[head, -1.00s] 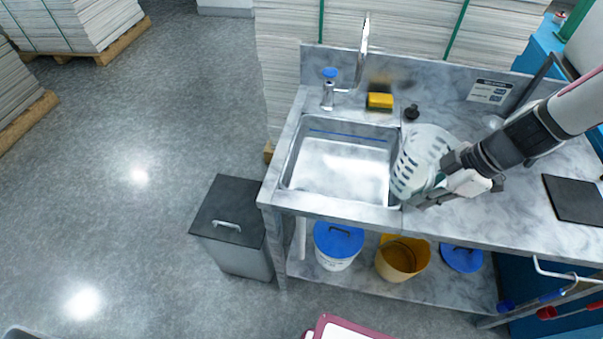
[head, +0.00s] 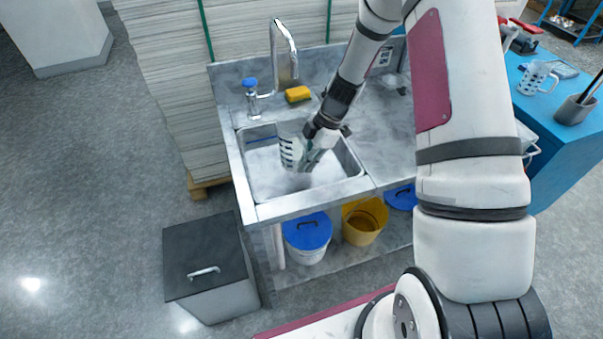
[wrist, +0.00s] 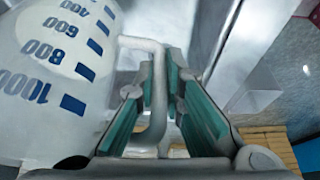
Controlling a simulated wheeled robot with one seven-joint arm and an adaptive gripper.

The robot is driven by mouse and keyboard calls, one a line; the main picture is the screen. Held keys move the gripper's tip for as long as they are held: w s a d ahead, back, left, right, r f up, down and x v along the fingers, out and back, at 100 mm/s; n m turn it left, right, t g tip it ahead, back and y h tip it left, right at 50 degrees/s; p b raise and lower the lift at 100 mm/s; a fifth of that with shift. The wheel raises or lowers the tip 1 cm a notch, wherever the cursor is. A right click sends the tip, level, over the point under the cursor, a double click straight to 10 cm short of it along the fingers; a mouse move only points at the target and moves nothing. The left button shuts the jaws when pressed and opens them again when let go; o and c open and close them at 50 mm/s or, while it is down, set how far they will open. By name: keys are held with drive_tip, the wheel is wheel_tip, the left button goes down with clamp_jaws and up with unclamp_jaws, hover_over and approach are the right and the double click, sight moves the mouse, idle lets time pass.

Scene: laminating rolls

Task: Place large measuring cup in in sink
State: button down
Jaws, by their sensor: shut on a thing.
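The large measuring cup (head: 290,153) is translucent with blue marks. In the wrist view the cup (wrist: 62,75) fills the left side, with 1000, 800 and 600 readable, and appears tilted. My gripper (head: 308,160) is shut on its handle, which runs between the green-padded fingers of my gripper (wrist: 158,85). The sink (head: 258,190) is a metal basin in a grey marbled counter. The cup and fingers appear within the basin's outline, towards its back right. I cannot tell whether the cup touches the basin floor. My gripper hides part of the cup.
A tap (head: 282,55) with a blue-topped fitting (head: 251,88) and a yellow sponge (head: 297,94) are behind the sink. Another measuring cup (head: 538,76) stands on a blue bench at right. A grey bin (head: 208,262) stands at front left.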

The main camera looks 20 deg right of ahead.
drive_tip(key=shift+f, duration=2.55)
drive_tip(key=c, duration=1.7)
unclamp_jaws()
drive_tip(key=shift+f, duration=0.1)
